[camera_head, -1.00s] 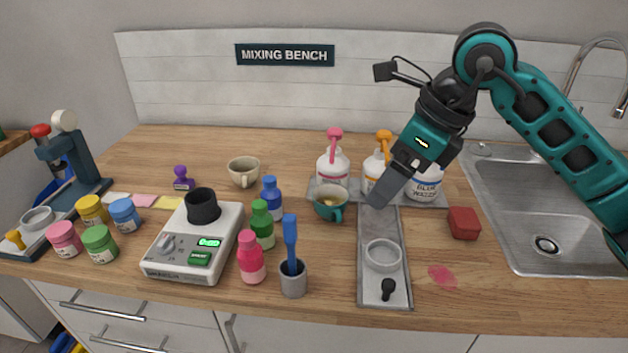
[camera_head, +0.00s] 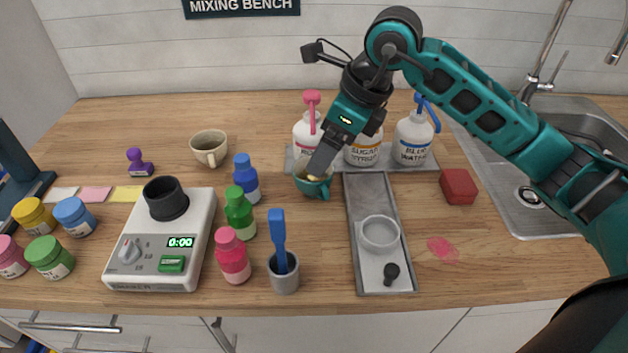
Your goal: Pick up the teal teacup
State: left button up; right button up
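The teal teacup (camera_head: 316,188) stands upright on the wooden counter, in front of the pump bottles, with its handle towards the lower right. Something yellowish shows inside it. My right gripper (camera_head: 318,170) comes down from the upper right, with its grey fingers at the cup's rim and over its opening. The fingers hide part of the cup. I cannot tell whether they touch it, or whether they are apart or closed. My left gripper is not in view.
Pump bottles (camera_head: 414,141) stand on a tray behind the cup. A metal tray (camera_head: 353,205) lies just right of it. Blue (camera_head: 246,184) and green (camera_head: 240,216) bottles stand left. A cream cup (camera_head: 209,147) is further back left. A red block (camera_head: 458,187) is near the sink.

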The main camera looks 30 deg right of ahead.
aim_at(315, 184)
jog(key=x, duration=0.4)
jog(key=shift+f, duration=0.3)
jog(key=shift+w+a+f, duration=0.1)
jog(key=shift+a+f, duration=0.05)
jog(key=shift+f, duration=0.15)
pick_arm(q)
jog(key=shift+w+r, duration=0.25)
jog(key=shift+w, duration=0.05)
pick_arm(e)
jog(key=c, duration=0.9)
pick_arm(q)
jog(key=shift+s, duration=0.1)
pick_arm(e)
jog(key=shift+o, duration=0.2)
jog(key=shift+r, duration=0.1)
jog(key=shift+r, duration=0.1)
